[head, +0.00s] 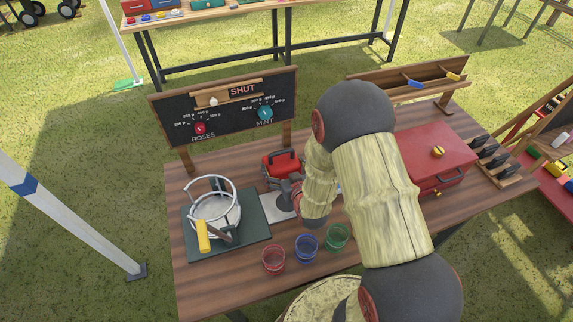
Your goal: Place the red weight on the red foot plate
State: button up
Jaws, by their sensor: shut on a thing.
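A red block-shaped thing with a dark handle (281,165), which looks like the red weight, is near the middle of the wooden table, behind my gripper (288,190). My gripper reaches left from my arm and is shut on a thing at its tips. The grip seems to be on this red thing, but the fingers are small and partly covered by my wrist. Whether the red thing rests on the table or is held above it I cannot tell. No red foot plate is visible.
A slanted pole ends in a dark foot plate (136,272) on the grass at left; a green foot plate (127,84) lies farther back. The table also holds a round pan frame (214,212), several coloured glasses (306,246), a chalkboard (225,108) and a red box (432,160).

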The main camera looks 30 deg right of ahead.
jog(key=shift+d+f+b, duration=0.1)
jog(key=shift+f+b, duration=0.2)
jog(key=shift+f, duration=0.7)
jog(key=shift+f, duration=0.15)
jog(key=o, duration=1.8)
jog(key=shift+s+f, duration=0.1)
jog(key=shift+f, duration=0.05)
jog(key=shift+c, duration=0.2)
